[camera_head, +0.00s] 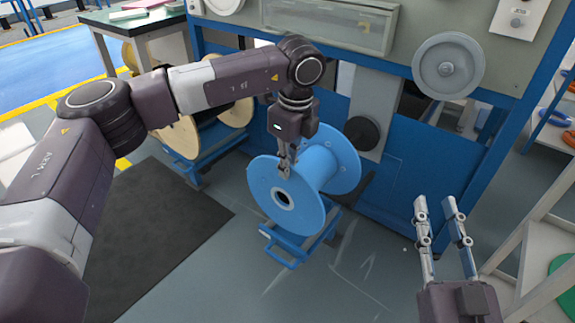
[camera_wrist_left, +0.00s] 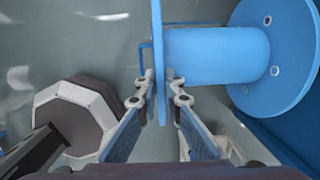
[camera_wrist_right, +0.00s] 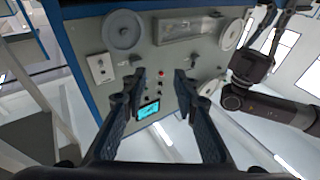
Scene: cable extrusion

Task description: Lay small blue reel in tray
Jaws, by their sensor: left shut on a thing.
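A blue reel (camera_head: 325,166) with two round flanges sits over a low blue stand (camera_head: 287,246) in the middle of the head view. My left gripper (camera_head: 284,168) reaches down from above and is shut on the rim of its nearer flange. In the left wrist view the flange edge (camera_wrist_left: 159,60) stands between the two fingers, with the reel's hub (camera_wrist_left: 212,55) to the right. My right gripper (camera_head: 436,205) is open and empty, apart from the reel at the lower right. I cannot pick out a tray for certain.
A grey and blue machine (camera_head: 265,22) stands behind the reel. Wooden reels (camera_head: 180,135) are at the left, near a dark floor mat (camera_head: 160,240). A shelf rack (camera_head: 540,235) with coloured reels stands at the right. Grey floor in front is clear.

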